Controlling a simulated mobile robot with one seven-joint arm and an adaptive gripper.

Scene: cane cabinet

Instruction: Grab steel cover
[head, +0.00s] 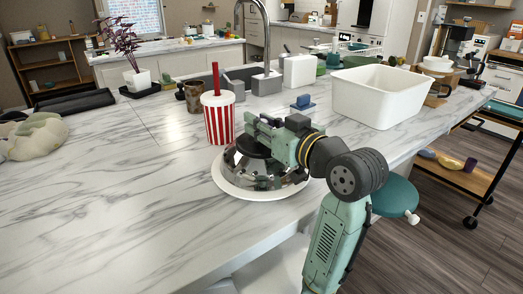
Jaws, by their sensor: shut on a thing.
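The steel cover (238,176) is a shiny, dome-like metal piece on a white plate (262,194) near the front edge of the marble counter. My gripper and wrist hide the top and right part of the cover. The cover appears to rest on or just above the plate; I cannot tell if there is a gap.
A red-striped cup (219,122) with a straw stands close behind the cover. A pale lumpy object (36,137) is at far left.

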